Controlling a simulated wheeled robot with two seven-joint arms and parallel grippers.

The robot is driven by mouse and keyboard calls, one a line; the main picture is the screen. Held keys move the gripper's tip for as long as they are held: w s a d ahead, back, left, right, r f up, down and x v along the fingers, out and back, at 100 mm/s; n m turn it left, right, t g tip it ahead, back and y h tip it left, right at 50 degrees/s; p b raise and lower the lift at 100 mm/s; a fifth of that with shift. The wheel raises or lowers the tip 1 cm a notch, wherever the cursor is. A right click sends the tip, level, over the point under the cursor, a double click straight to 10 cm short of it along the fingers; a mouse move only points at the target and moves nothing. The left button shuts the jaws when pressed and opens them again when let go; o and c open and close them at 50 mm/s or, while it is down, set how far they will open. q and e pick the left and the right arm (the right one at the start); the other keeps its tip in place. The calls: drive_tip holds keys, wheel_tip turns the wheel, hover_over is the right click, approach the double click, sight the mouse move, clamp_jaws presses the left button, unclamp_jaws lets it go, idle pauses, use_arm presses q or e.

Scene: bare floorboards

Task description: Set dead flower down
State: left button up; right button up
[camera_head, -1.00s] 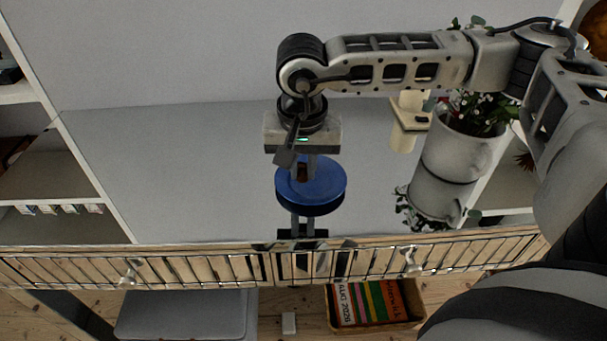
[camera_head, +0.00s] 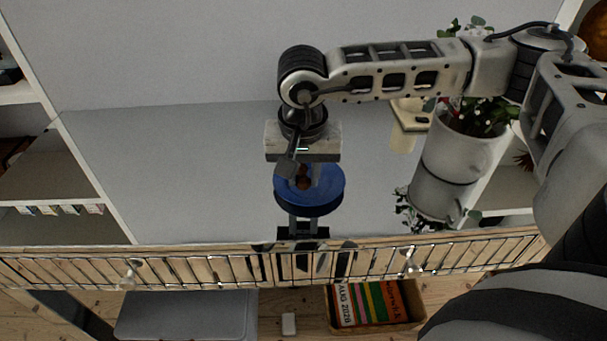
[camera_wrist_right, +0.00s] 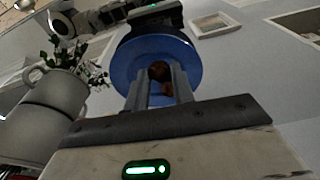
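The dead flower (camera_head: 303,182) is a small reddish-brown clump between the fingertips of my right gripper (camera_head: 304,178). It shows over the blue round dish (camera_head: 329,193), and its underside is hidden. In the right wrist view the flower (camera_wrist_right: 159,71) sits between the two fingers (camera_wrist_right: 161,85) against the blue dish (camera_wrist_right: 204,62). The fingers stand apart, with a gap beside the flower, so the gripper looks open around it. My left gripper is not in view.
The dish stands on a glossy grey top (camera_head: 190,180) that mirrors the gripper. A white pot with plants (camera_head: 462,145) and a cream object (camera_head: 404,135) stand to the right. A slatted wooden front edge (camera_head: 180,268) runs nearer me. The top's left side is clear.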

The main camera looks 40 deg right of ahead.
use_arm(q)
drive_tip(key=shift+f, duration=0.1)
use_arm(e)
wheel_tip(320, 180, up, 11)
drive_tip(key=s+a, duration=0.1)
drive_tip(key=shift+s, duration=0.2)
drive_tip(key=o, duration=1.6)
use_arm(q)
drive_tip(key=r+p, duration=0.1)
drive_tip(key=p, duration=0.2)
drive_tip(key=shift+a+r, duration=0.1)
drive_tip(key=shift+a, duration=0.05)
use_arm(e)
drive_tip(key=shift+o, duration=0.2)
wheel_tip(320, 180, up, 16)
drive_tip(key=s+a, duration=0.1)
drive_tip(key=s, duration=0.1)
drive_tip(key=shift+a+f, duration=0.15)
drive_tip(key=shift+a, duration=0.05)
